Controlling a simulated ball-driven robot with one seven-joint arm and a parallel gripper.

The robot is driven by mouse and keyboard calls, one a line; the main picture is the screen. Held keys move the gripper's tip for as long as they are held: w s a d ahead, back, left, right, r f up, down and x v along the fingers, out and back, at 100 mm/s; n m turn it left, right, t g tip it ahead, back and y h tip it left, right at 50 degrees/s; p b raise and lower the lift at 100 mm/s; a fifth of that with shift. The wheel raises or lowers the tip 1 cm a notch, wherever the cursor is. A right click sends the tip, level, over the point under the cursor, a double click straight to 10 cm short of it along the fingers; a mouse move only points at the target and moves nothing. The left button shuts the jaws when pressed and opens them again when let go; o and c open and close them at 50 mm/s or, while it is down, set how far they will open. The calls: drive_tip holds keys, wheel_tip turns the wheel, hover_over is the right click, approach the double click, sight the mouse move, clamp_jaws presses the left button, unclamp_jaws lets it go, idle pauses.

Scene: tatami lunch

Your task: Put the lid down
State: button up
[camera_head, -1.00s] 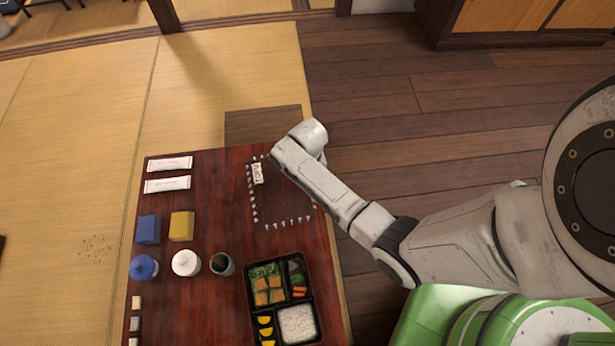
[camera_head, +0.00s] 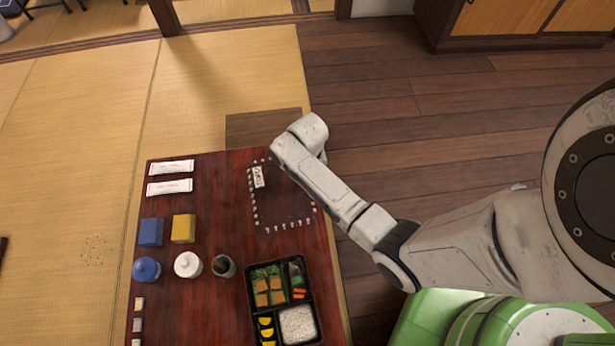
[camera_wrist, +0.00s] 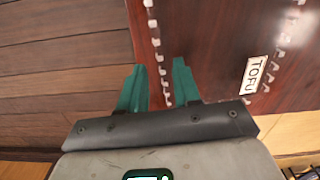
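In the head view my wrist hides the gripper. A white jar (camera_head: 188,265) and a blue jar (camera_head: 146,269) stand on the dark red table (camera_head: 200,310), each with a knobbed top. A dark green cup (camera_head: 223,266) beside the white jar looks open at the top.
A peg-outlined rectangle (camera_head: 285,207) has a TOFU label (camera_head: 258,177), also in the wrist view (camera_wrist: 254,75). A bento box (camera_head: 250,300) with food is at the front. Blue (camera_head: 150,231) and yellow (camera_head: 183,228) blocks and two white packets (camera_head: 171,168) are at left.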

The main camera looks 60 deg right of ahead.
wheel_tip(320, 180, up, 8)
drive_tip(key=p, duration=0.2)
drive_tip(key=s+a+r+n, duration=0.3)
drive_tip(key=s+a+n, duration=0.15)
drive_tip(key=a, duration=0.65)
drive_tip(key=s+r+n+t, duration=0.1)
drive_tip(key=s+r+n, duration=0.3)
drive_tip(key=s, duration=0.5)
wheel_tip(320, 180, up, 2)
drive_tip(key=shift+s+a, duration=0.15)
